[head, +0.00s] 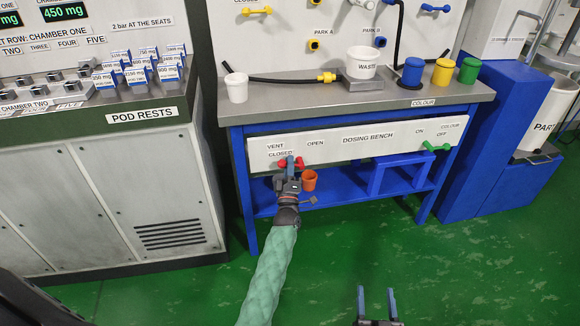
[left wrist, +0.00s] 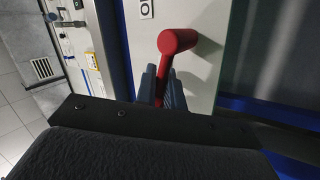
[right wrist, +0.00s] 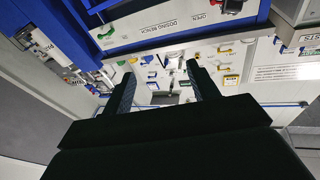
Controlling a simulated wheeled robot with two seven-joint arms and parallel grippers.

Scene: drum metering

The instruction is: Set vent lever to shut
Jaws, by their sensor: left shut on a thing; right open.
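The vent lever (head: 299,163) is a red handle on the white front panel (head: 360,141) of the dosing bench, just below the labels VENT, CLOSED and OPEN. My left gripper (head: 291,165) is at the lever and shut on it. In the left wrist view the red lever (left wrist: 177,42) stands out from the panel, with its lower part between the fingers (left wrist: 163,88). In the head view the gripper hides part of the lever. My right gripper (head: 377,300) is open and empty, low in front of the bench; its spread fingers show in the right wrist view (right wrist: 160,85).
A green lever (head: 436,147) sits at the panel's right end. A waste cup (head: 362,62) and coloured pots stand on the bench top. Green floor in front is clear.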

